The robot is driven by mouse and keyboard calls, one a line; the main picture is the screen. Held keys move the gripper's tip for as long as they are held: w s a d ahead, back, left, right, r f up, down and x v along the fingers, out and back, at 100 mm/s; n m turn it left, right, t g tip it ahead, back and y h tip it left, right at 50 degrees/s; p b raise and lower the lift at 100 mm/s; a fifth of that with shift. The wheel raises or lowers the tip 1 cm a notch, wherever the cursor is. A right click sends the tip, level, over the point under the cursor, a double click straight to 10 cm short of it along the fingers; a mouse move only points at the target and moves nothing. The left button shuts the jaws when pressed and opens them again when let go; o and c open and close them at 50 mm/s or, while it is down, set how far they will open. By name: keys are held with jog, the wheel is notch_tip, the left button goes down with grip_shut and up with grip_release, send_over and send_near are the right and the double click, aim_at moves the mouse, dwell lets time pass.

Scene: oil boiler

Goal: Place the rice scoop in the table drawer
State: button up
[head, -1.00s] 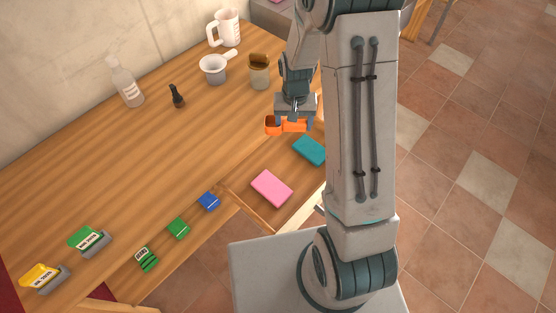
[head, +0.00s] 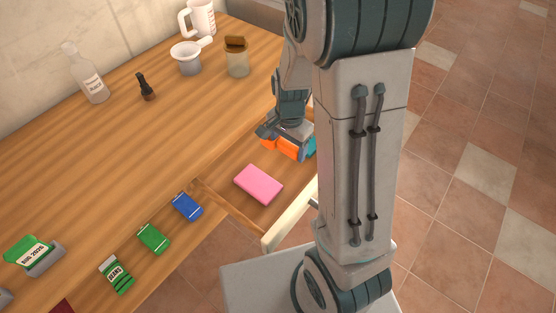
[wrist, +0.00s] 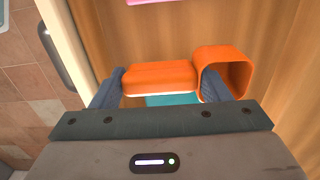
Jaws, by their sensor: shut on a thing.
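The orange rice scoop (head: 284,150) is held between the fingers of my gripper (head: 287,142). In the wrist view the scoop's block-like part (wrist: 158,77) lies between the fingers, and its hollow open end (wrist: 224,70) sticks out to the right. The table drawer (head: 232,214) is pulled open at the table's front. My gripper and the scoop are over the drawer's far part, above a teal box (head: 312,147). Whether the scoop touches that box I cannot tell. My arm hides the drawer's right end.
A pink box (head: 258,184) lies in the drawer, with bare floor around it. Blue (head: 187,206), green (head: 153,238) and striped (head: 117,274) items lie along the table edge. A bottle, jar (head: 237,58), pot and mug stand at the back. The table middle is clear.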

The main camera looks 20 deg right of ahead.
aim_at(287, 169)
jog(key=shift+f+b, duration=0.65)
jog(key=shift+f, duration=2.9)
jog(key=shift+f, duration=0.2)
jog(key=o, duration=1)
jog(key=shift+c, duration=0.2)
jog(key=shift+r, duration=0.15)
